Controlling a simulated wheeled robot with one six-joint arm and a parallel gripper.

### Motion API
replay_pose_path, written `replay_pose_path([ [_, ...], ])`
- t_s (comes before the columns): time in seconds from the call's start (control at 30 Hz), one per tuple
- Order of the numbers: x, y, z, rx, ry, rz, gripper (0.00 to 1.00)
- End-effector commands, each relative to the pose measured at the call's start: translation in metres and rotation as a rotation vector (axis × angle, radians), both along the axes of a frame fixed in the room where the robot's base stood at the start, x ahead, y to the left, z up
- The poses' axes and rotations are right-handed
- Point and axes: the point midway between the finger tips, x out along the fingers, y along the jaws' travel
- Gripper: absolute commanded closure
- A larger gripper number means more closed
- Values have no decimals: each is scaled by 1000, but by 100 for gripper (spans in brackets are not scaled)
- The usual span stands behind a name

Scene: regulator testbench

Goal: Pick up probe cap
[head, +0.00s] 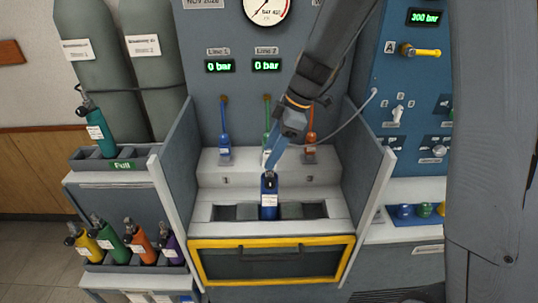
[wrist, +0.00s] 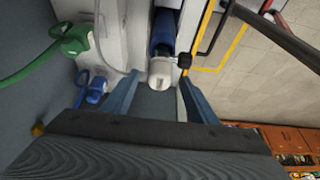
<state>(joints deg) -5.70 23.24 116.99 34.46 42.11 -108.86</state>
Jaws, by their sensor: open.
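A short white cap-like piece (wrist: 160,74), likely the probe cap, shows in the wrist view at the end of a blue cylinder (wrist: 163,35). A black knob (wrist: 184,60) sits beside it. My gripper (wrist: 158,80) is open, with one blue finger on either side of the white piece in the picture. I cannot tell whether they touch it. In the head view my gripper (head: 270,168) points down just above the blue cylinder (head: 268,200), which stands upright in the bench slot. The cap is not clear there, partly hidden by the fingers.
Blue (head: 224,135) and orange (head: 311,125) hose connectors stand behind my gripper. Racks at left hold a teal cylinder (head: 98,130) and several coloured ones. Slots beside the blue cylinder are empty.

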Motion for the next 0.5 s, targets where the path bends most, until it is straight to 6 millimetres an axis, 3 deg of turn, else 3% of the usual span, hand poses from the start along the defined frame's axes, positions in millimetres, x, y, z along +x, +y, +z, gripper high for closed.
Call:
replay_pose_path([
  [0.2, 0, 7, -15, 0, 0, 0, 47],
  [0.43, 1, 7, -17, 0, -1, -1, 47],
  [0.5, 1, 7, -16, 0, -1, -1, 59],
])
